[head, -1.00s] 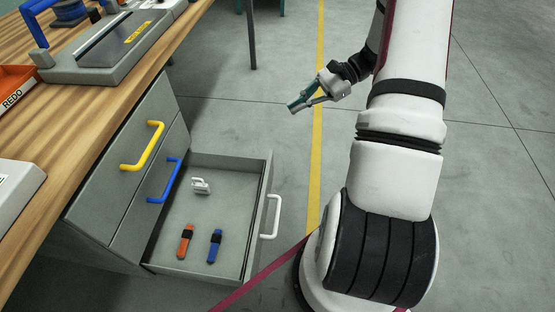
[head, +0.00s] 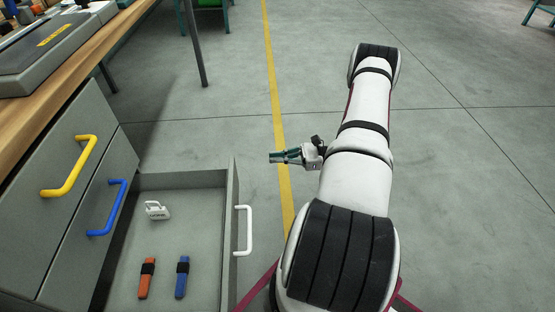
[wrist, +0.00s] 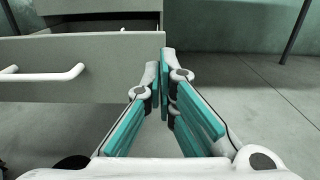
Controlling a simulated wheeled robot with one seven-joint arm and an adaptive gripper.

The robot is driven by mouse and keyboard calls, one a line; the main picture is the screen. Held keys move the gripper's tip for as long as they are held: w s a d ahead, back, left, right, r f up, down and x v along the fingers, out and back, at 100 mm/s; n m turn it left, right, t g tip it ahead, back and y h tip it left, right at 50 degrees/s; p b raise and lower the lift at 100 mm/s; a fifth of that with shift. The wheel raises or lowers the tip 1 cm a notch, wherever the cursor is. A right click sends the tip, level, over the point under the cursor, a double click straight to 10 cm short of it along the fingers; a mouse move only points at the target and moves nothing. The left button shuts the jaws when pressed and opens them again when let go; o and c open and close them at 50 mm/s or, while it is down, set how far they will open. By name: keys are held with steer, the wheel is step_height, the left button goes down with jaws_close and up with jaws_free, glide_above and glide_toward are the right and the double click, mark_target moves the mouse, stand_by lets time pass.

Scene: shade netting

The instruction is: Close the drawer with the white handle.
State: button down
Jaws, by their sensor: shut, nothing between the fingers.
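The open drawer (head: 232,205) has a white handle (head: 243,231) on its front and is pulled well out of the grey cabinet. It holds an orange-and-black item (head: 147,278), a blue-and-black item (head: 182,277) and a small white item (head: 157,210). My gripper (head: 272,157) is shut and empty, beyond the drawer and a little right of its front in the head view. In the wrist view my shut fingers (wrist: 164,88) point towards the right part of the drawer front (wrist: 105,66), with the white handle (wrist: 45,75) to their left. Contact with the drawer is not visible.
Two drawers beside it, with a yellow handle (head: 70,167) and a blue handle (head: 109,208), appear closed. A wooden bench top (head: 75,70) is above them. The grey floor (head: 440,140) to the right is clear, with a yellow line (head: 272,70).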

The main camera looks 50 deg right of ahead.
steer(key=b+x, duration=0.2)
steer(key=x, duration=0.8)
steer(key=shift+w+a, duration=0.2)
steer(key=x, duration=2.6)
steer(key=shift+f+p, duration=0.15)
steer(key=shift+p, duration=0.15)
